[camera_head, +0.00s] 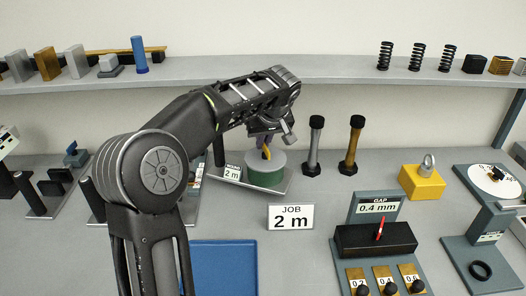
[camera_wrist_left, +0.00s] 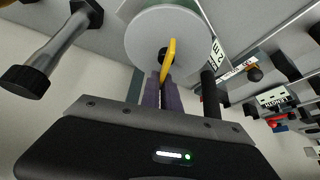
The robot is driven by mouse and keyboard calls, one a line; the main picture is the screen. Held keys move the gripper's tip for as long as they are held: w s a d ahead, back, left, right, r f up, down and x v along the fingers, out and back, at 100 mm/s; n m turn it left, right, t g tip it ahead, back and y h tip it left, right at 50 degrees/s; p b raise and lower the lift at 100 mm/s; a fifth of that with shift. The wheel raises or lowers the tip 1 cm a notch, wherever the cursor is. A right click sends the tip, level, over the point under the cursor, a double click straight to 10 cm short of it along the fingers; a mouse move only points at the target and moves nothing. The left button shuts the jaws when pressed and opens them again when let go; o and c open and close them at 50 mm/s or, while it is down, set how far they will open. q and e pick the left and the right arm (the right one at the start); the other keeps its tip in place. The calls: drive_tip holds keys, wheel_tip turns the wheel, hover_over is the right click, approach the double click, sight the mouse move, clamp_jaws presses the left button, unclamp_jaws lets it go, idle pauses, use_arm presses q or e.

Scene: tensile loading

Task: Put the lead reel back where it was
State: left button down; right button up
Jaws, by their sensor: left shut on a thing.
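The lead reel (camera_head: 264,172) has a white round top and a green body, and sits at a grey stand (camera_head: 276,188) with a "2 m" label. I cannot tell whether it rests fully on the stand. My left gripper (camera_head: 263,148) is above the reel, shut on its yellow handle piece. In the left wrist view the white disc (camera_wrist_left: 165,28) of the reel lies just beyond my fingertips (camera_wrist_left: 165,82), with the yellow piece (camera_wrist_left: 169,58) between them. The fingers hide part of the reel. My right gripper is not in view.
Silver (camera_head: 314,145) and brass (camera_head: 352,145) posts with black ends stand right of the reel. A "JOB 2 m" card (camera_head: 291,217) stands in front. A blue tray (camera_head: 224,268) lies nearer. A yellow block (camera_head: 422,183) and gap gauge (camera_head: 376,238) are right. A shelf runs above.

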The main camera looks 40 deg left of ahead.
use_arm(q)
drive_tip(key=shift+f, duration=1.65)
drive_tip(key=shift+f, duration=0.2)
drive_tip(key=c, duration=1.6)
unclamp_jaws()
drive_tip(key=shift+r, duration=0.15)
drive_tip(key=v, duration=1.2)
drive_tip(key=shift+s, duration=0.1)
